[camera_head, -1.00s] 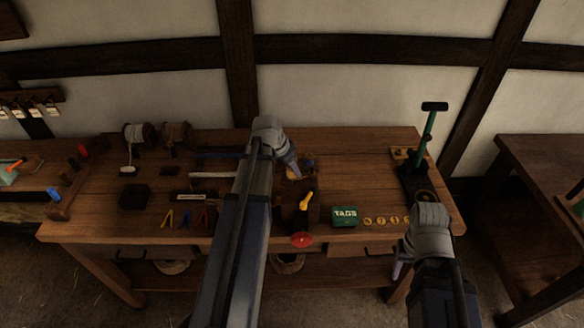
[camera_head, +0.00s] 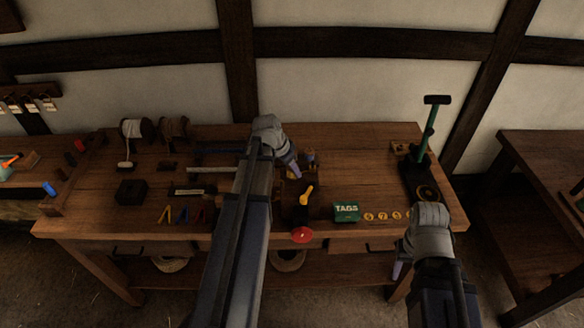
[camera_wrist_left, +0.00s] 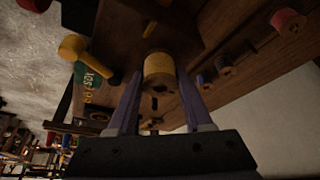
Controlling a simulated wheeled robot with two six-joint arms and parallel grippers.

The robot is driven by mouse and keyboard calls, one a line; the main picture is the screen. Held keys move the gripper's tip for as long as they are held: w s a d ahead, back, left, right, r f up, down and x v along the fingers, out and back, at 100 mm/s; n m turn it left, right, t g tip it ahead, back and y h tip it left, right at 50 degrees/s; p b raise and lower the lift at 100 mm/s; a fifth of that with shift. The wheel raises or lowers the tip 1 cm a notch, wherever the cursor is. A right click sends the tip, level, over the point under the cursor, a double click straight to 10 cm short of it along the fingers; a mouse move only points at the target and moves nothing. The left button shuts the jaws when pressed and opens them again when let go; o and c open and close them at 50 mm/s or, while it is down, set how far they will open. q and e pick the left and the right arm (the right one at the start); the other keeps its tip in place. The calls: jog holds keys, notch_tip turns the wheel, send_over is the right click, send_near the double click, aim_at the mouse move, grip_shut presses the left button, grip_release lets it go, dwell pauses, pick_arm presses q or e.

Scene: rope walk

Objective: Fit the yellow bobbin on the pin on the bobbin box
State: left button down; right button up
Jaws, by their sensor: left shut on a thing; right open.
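In the left wrist view the yellow bobbin (camera_wrist_left: 160,75) sits between the fingertips of my left gripper (camera_wrist_left: 156,92), which is shut on it. Beyond it is a dark wooden box (camera_wrist_left: 178,18) with a small brass-coloured pin (camera_wrist_left: 150,28) standing on it. The bobbin appears apart from the pin; the exact gap is hard to judge. In the head view my left gripper (camera_head: 294,172) is over the middle of the bench, and its forearm hides part of the bench. My right gripper (camera_head: 399,268) is open and empty in front of the bench's right part.
A yellow-handled tool (camera_head: 306,193), a red disc (camera_head: 301,235) and a green TAGS box (camera_head: 346,211) are near the bench's front. A green-levered device (camera_head: 427,135) stands at right. Bare wood (camera_head: 370,165) lies between the left gripper and that device.

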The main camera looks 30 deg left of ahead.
pick_arm(q)
jog(key=shift+f+b, duration=0.45)
jog(key=shift+f, duration=0.15)
jog(key=shift+c, duration=1.2)
grip_release()
jog(key=shift+r, duration=0.1)
jog(key=p+v, duration=0.7)
jog(key=shift+s+r, duration=0.15)
jog(key=shift+r, duration=0.2)
